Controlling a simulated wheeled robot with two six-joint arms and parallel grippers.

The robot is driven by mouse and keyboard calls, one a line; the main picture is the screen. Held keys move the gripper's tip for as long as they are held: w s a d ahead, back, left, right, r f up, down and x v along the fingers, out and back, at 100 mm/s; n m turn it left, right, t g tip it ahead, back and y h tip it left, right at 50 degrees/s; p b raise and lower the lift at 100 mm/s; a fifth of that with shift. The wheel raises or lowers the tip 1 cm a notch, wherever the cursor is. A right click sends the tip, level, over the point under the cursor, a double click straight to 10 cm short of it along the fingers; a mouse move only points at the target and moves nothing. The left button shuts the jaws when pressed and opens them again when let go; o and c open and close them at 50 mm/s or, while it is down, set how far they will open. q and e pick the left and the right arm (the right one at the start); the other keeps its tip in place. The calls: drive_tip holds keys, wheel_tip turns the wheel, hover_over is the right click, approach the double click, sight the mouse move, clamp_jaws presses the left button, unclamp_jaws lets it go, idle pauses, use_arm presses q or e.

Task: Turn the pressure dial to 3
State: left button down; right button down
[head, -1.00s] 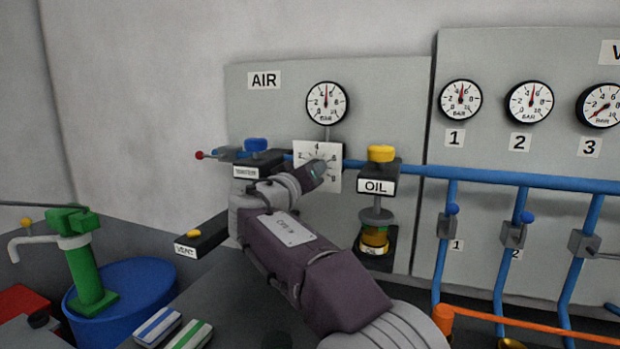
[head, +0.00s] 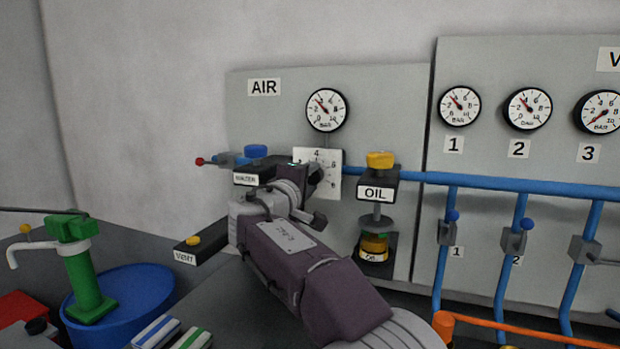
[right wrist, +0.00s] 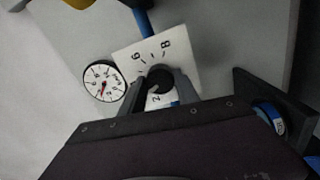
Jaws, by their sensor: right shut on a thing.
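The pressure dial is a white square plate (head: 331,182) with numbers around it, under the AIR gauge on the grey panel. Its dark knob (right wrist: 160,79) shows in the right wrist view. My right gripper (head: 313,180) is turned and its fingers (right wrist: 160,90) are shut on the knob, one on each side. The gripper hides the knob and the left part of the plate in the head view. The knob's exact setting is hard to read. The AIR gauge (head: 326,110) needle points up-left, between 2 and 4. My left gripper is not in view.
The WATER block (head: 254,171) with a blue cap sits left of the dial, and the OIL unit (head: 378,184) with a yellow cap right of it. A yellow VENT button (head: 193,241) is lower left. A blue pipe (head: 480,182) runs right.

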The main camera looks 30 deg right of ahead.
drive_tip(key=shift+n, duration=0.8)
drive_tip(key=shift+f+n, duration=0.1)
drive_tip(key=shift+n, duration=0.2)
drive_tip(key=c, duration=0.9)
unclamp_jaws()
drive_tip(key=shift+a, duration=0.1)
drive_tip(key=v, duration=0.9)
